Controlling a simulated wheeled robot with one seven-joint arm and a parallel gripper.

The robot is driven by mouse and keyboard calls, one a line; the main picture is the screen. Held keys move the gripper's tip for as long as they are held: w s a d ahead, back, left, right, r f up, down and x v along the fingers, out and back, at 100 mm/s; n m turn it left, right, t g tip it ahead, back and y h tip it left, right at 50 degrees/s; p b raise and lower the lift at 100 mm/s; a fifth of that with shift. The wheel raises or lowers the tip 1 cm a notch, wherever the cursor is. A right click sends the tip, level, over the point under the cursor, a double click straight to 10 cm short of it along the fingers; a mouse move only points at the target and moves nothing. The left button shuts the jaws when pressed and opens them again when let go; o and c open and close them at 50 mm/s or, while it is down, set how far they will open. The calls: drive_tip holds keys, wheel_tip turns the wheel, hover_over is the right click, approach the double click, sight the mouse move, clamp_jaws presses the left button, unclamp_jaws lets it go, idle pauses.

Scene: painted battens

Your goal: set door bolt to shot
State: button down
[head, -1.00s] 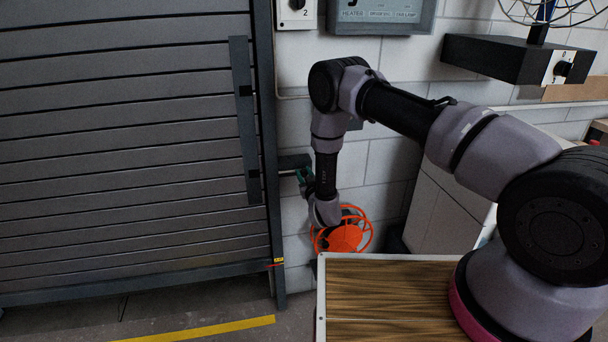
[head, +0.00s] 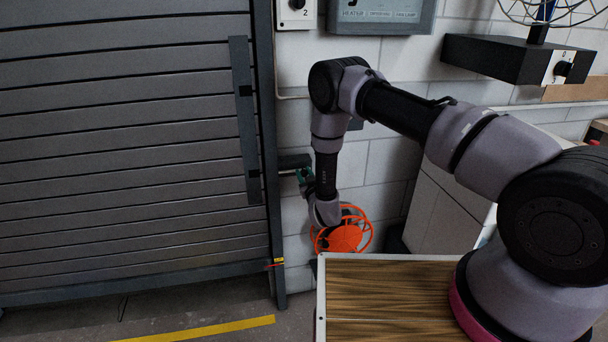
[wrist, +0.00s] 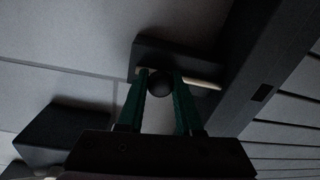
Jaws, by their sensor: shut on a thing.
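The door bolt (head: 293,162) is mounted at the right edge of the slatted grey door (head: 120,140). In the wrist view its dark housing (wrist: 165,52) carries a pale rod (wrist: 205,84) with a round black knob (wrist: 160,84). My gripper (head: 303,176) is at the bolt, its green fingers on either side of the knob. In the wrist view my gripper (wrist: 160,78) is shut on the knob. The rod shows on both sides of the fingers. The head view leaves the knob too small and partly hidden to make out.
A long vertical handle (head: 245,120) stands on the door. An orange wire reel (head: 343,238) is below my gripper, against the tiled wall. A wood-topped surface with a pale rim (head: 321,300) lies at the front.

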sight(289, 170)
idle(0.4)
drive_tip(key=shift+s+a, duration=0.2)
drive_tip(key=shift+a, duration=0.5)
drive_tip(key=shift+s+a, duration=0.25)
drive_tip(key=shift+a, duration=0.45)
drive_tip(key=shift+s+a, duration=0.2)
drive_tip(key=shift+a, duration=0.5)
drive_tip(key=c, duration=0.6)
unclamp_jaws()
drive_tip(key=shift+a, duration=0.1)
drive_tip(key=v, duration=1)
drive_tip(key=shift+s+d, duration=0.25)
drive_tip(key=shift+s, duration=0.1)
drive_tip(key=shift+s, duration=0.1)
